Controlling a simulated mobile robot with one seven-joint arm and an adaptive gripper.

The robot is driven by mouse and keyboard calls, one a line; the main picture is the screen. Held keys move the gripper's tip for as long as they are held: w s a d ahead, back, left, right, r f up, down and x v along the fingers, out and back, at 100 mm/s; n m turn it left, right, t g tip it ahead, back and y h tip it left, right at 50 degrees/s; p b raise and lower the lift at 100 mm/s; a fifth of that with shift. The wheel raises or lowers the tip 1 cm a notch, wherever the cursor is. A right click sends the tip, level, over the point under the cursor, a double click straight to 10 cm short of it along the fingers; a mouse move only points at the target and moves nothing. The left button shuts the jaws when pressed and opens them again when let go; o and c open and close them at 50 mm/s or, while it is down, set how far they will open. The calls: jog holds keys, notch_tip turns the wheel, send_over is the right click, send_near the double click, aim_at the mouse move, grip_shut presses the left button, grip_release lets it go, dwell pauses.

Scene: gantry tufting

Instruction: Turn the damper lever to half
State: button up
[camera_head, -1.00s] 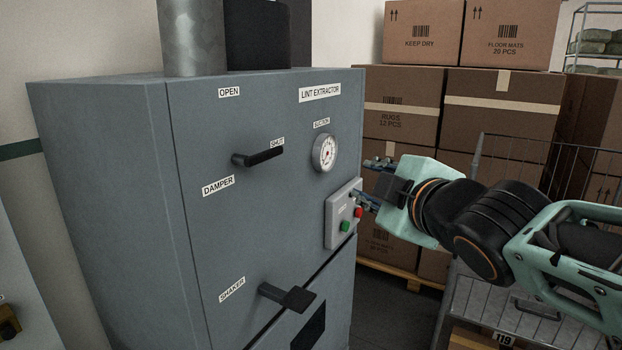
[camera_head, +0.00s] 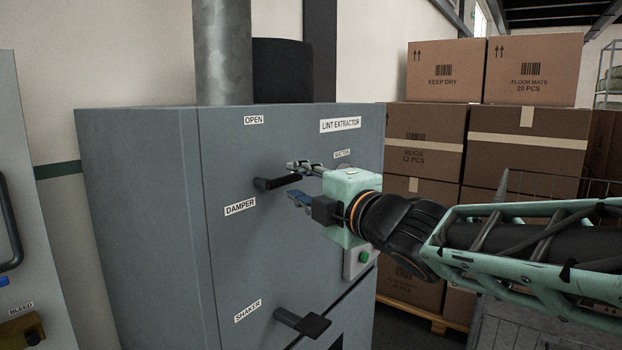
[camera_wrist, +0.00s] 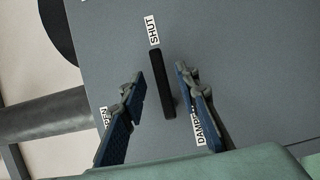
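The damper lever (camera_head: 277,182) is a black bar on the grey front of the lint extractor (camera_head: 228,240). It points right, toward the side where the SHUT label stood, between the OPEN label (camera_head: 254,120) above and the DAMPER label (camera_head: 240,207) below. My gripper (camera_head: 297,182) is at the lever's free end, with its fingers spread. In the wrist view the lever (camera_wrist: 163,82) lies between the two open fingers (camera_wrist: 160,98), with gaps on both sides. The SHUT label (camera_wrist: 153,30) is just beyond the lever's end there. My gripper hides that label in the head view.
The shaker lever (camera_head: 302,322) sticks out lower on the same panel. A control box with a green button (camera_head: 363,257) is partly behind my gripper. Stacked cartons (camera_head: 424,150) stand to the right. A round duct (camera_head: 222,50) rises from the extractor's top.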

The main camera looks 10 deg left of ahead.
aim_at(292, 179)
jog(key=shift+x, duration=1.8)
grip_shut()
